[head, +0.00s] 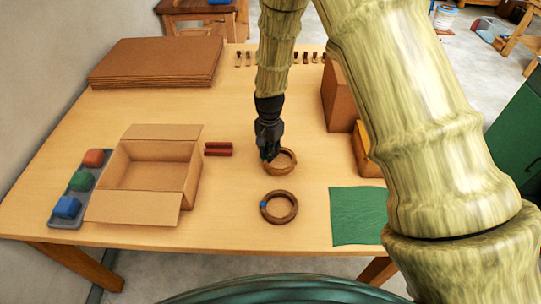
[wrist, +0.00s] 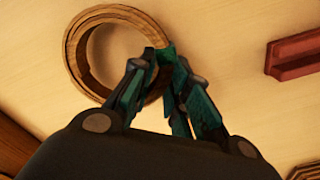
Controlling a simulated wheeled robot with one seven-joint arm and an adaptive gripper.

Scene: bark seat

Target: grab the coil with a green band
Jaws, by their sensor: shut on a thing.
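A round brown coil (head: 284,164) lies on the wooden table, right of the open cardboard box. It fills the upper left of the wrist view (wrist: 84,62). My gripper (head: 267,156) points down at the coil's left rim and is shut on it. In the wrist view the fingertips (wrist: 162,56) pinch the coil's wall, with a green patch beside them that looks like its band. The fingers partly cover this patch. A second brown coil (head: 292,212), with a blue band, lies apart nearer the front.
An open cardboard box (head: 192,185) and a grey tray (head: 56,217) of coloured blocks stand at left. Dark red bars (head: 218,149) lie beside the coil. A green cloth (head: 357,216), a brown box (head: 341,97) and flat cardboard (head: 155,62) are also on the table.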

